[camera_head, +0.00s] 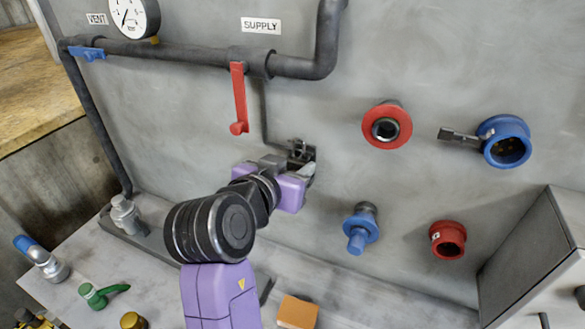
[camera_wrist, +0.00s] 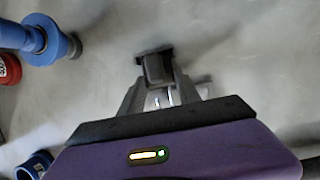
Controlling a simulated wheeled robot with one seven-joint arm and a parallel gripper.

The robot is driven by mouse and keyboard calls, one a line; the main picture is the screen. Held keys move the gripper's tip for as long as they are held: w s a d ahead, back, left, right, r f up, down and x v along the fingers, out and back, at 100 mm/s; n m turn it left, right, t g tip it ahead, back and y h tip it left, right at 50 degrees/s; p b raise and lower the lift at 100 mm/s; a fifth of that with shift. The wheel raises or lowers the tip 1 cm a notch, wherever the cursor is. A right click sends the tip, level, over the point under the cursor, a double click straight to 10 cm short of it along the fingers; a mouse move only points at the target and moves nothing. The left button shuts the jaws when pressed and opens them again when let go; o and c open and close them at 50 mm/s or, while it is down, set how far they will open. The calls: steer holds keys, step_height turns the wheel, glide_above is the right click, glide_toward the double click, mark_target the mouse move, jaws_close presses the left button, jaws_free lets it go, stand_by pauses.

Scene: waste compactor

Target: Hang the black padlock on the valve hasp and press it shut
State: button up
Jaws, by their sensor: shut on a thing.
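My gripper (camera_head: 302,166) is at the grey panel, right below the thin conduit that runs down from the supply pipe. A dark metal fitting (camera_head: 300,148), which looks like the hasp, is on the panel at the fingertips. In the wrist view my gripper (camera_wrist: 158,84) has its two fingers closed on a dark block, which appears to be the black padlock (camera_wrist: 157,68). Thin shiny rods (camera_wrist: 160,98) show between the fingers, below the block. The fingers and wrist hide most of the padlock in the head view. I cannot tell whether its shackle is through the hasp.
A red valve lever (camera_head: 239,97) hangs from the supply pipe (camera_head: 293,66) to the upper left. Red (camera_head: 387,126) and blue (camera_head: 359,228) couplings stick out of the panel to the right. An orange block (camera_head: 297,312) and loose fittings lie on the bench below.

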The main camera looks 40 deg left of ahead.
steer(key=shift+f, duration=0.2)
stand_by(0.6)
steer(key=o, duration=1.3)
steer(key=shift+c, duration=0.5)
steer(key=shift+s+d+r, duration=0.1)
steer(key=shift+s+r, duration=0.2)
steer(key=shift+s, duration=0.25)
steer(key=p+v, duration=0.2)
steer(key=v, duration=0.3)
steer(key=shift+s+d, duration=0.1)
steer(key=shift+s, duration=0.2)
